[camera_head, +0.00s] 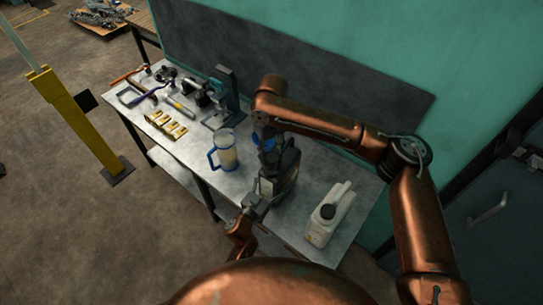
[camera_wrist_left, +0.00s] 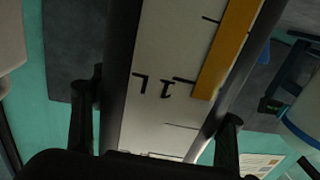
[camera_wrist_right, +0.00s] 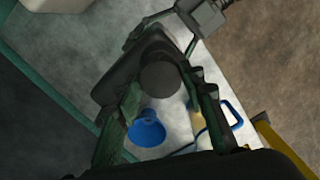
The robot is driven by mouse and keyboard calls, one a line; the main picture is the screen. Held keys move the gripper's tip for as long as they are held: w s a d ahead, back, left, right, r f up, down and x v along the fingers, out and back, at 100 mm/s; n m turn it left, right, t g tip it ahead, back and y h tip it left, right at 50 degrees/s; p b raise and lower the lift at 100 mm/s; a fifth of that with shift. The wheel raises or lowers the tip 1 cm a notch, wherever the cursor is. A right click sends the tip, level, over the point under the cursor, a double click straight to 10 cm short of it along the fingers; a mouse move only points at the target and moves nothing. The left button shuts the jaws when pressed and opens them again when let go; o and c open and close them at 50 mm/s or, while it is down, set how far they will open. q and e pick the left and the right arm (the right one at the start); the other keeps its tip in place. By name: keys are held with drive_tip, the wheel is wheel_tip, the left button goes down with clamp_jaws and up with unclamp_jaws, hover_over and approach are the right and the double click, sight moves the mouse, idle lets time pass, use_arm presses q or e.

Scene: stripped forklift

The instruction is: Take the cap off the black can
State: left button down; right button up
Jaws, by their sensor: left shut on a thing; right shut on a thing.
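The black can (camera_head: 286,168) stands on the workbench, partly hidden by my arms. My left gripper (camera_head: 258,200) is shut on its near side. In the left wrist view the can's pale label (camera_wrist_left: 165,75), with "1 L" and a yellow strip, fills the space between the fingers. My right gripper (camera_head: 267,147) comes down from above and is shut on the cap at the can's top. In the right wrist view the round dark cap (camera_wrist_right: 160,77) lies between the fingers, over the can. I cannot tell whether the cap is loose.
A blue funnel (camera_wrist_right: 147,130) is close beside the can. A clear jug with blue trim (camera_head: 224,152) stands left of it, and a white canister (camera_head: 328,215) stands right. Tools and yellow pieces (camera_head: 168,124) lie at the bench's far left. A teal wall (camera_head: 350,40) rises behind.

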sight(272, 157)
use_arm(q)
drive_tip(key=shift+d+r, duration=0.1)
drive_tip(key=shift+r, duration=0.2)
use_arm(e)
drive_tip(key=shift+r, duration=0.1)
drive_tip(key=shift+r, duration=1.95)
use_arm(q)
drive_tip(key=c, duration=0.8)
unclamp_jaws()
use_arm(e)
drive_tip(key=shift+w, duration=0.1)
use_arm(q)
drive_tip(key=o, duration=0.3)
drive_tip(key=shift+f, duration=0.1)
drive_tip(key=shift+o, duration=0.7)
drive_tip(key=shift+f, duration=0.1)
